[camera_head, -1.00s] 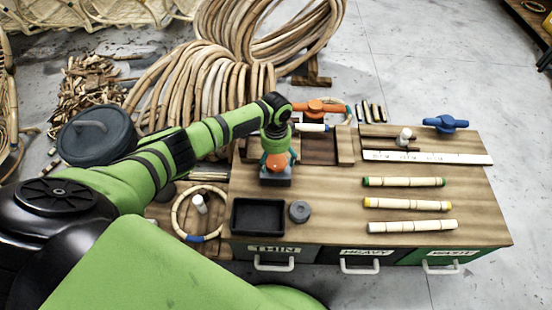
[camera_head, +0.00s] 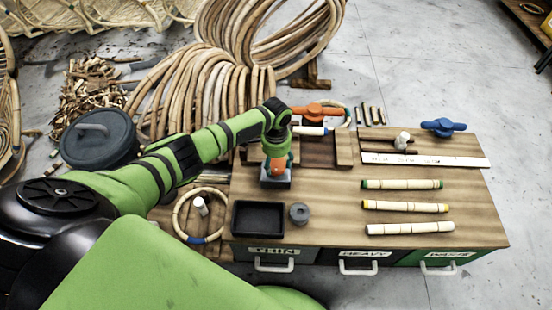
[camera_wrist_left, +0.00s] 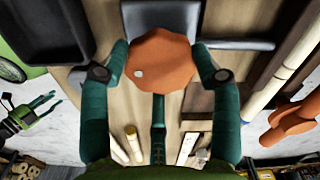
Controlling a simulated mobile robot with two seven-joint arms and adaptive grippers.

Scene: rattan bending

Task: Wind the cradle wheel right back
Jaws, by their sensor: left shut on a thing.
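The orange cradle wheel (camera_wrist_left: 160,62) has a many-sided rim and a small pale dot on its face. My left gripper (camera_wrist_left: 167,72) is shut on it, with one teal finger on each side. In the head view the left gripper (camera_head: 277,158) points down over the wheel, and only a small orange part (camera_head: 278,168) shows. The wheel sits above a grey block (camera_head: 268,182) on the wooden bench (camera_head: 330,205). A green and dark gripper, which looks like my right one (camera_wrist_left: 35,113), shows at the left of the wrist view; its finger gap is unclear.
A black tray (camera_head: 257,219) and grey disc (camera_head: 299,213) lie in front of the wheel. Rods with green (camera_head: 402,184) and yellow (camera_head: 405,206) ends and a plain rod (camera_head: 410,228) lie right. Behind are an orange clamp (camera_head: 317,110) and a blue one (camera_head: 443,127).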

